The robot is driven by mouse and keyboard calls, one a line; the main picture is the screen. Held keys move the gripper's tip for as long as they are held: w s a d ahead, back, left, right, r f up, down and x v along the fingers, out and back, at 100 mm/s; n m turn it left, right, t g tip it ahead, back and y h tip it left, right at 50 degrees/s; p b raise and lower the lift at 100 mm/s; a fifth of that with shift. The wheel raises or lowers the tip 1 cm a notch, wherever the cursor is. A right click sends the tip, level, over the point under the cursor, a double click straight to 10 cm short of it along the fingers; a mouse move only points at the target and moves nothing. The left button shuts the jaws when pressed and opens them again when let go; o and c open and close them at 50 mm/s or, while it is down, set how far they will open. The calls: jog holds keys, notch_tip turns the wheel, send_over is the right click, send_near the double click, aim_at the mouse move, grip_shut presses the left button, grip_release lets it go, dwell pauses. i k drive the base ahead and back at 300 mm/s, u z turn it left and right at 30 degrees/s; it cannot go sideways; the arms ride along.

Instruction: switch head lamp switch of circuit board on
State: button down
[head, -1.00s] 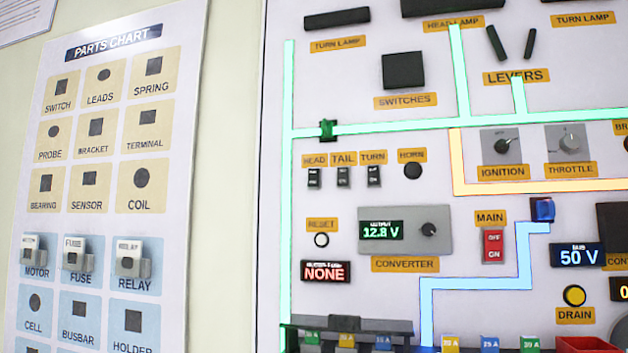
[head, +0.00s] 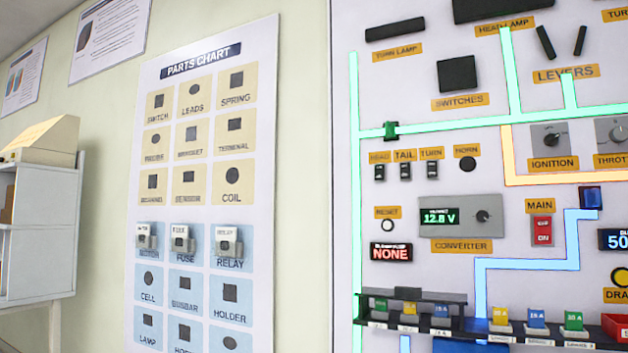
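The circuit board (head: 450,280) is a white upright panel on the right in the head view, with glowing green, orange and blue lines. The head lamp switch (head: 379,172) is a small black rocker under the yellow HEAD label (head: 379,157), leftmost in a row with the TAIL switch (head: 405,171) and the TURN switch (head: 432,169). Its lever position is too small to tell. The HEAD LAMP label (head: 501,29) sits under a dark bar (head: 490,9) at the top. My gripper is not in view.
A parts chart (head: 208,180) with small holders hangs on the wall left of the board. A grey shelf unit (head: 40,225) stands at the far left. A fuse tray (head: 420,298) with coloured fuses juts out along the board's lower part. A red MAIN switch (head: 542,231) is right of the converter (head: 460,216).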

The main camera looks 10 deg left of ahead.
aim_at(379, 169)
jog(key=u, duration=0.75)
jog(key=k, duration=1)
jog(key=u, duration=0.95)
jog(key=i, duration=1.75)
jog(key=z, duration=1.4)
jog(key=i, duration=0.85)
jog(key=z, duration=0.85)
